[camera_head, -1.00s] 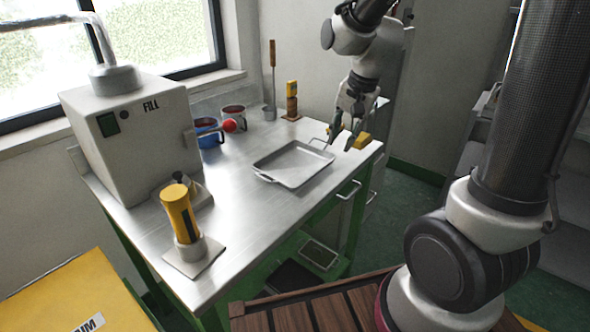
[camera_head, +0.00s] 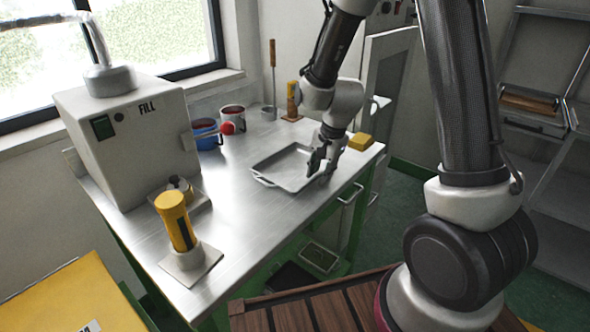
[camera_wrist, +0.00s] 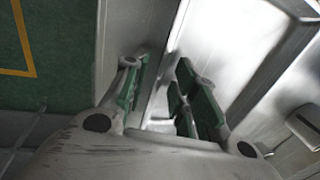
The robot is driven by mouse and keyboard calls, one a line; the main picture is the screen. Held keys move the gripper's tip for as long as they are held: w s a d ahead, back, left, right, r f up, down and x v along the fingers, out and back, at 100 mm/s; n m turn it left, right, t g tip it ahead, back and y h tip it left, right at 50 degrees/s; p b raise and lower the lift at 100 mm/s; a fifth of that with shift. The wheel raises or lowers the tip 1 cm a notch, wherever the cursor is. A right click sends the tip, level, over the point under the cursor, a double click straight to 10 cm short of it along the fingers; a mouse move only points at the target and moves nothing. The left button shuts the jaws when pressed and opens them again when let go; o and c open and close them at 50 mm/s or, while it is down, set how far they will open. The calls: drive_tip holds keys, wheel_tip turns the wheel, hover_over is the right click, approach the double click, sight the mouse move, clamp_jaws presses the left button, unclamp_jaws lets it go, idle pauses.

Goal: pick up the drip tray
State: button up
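The grey metal drip tray (camera_head: 276,164) lies flat on the steel bench, with a handle at its near-left end. My gripper (camera_head: 320,172) is over the tray's right end, pointing down, and hides its right handle and rim. In the wrist view the gripper's green-padded fingers (camera_wrist: 160,85) stand apart. The tray's pale inside (camera_wrist: 232,45) shows beyond the right finger, and a bright metal edge runs between the fingers. I cannot tell whether either finger touches the tray.
The steel bench (camera_head: 222,220) is clear left of the tray. A yellow block (camera_head: 360,141) sits behind my gripper, near the bench's right edge. Mugs (camera_head: 232,115), the FILL machine (camera_head: 135,145) and a yellow-handled tool (camera_head: 175,220) stand on the bench. Green floor (camera_wrist: 45,60) shows beyond the bench edge.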

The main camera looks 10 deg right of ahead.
clamp_jaws()
drive_tip(key=shift+r, duration=0.1)
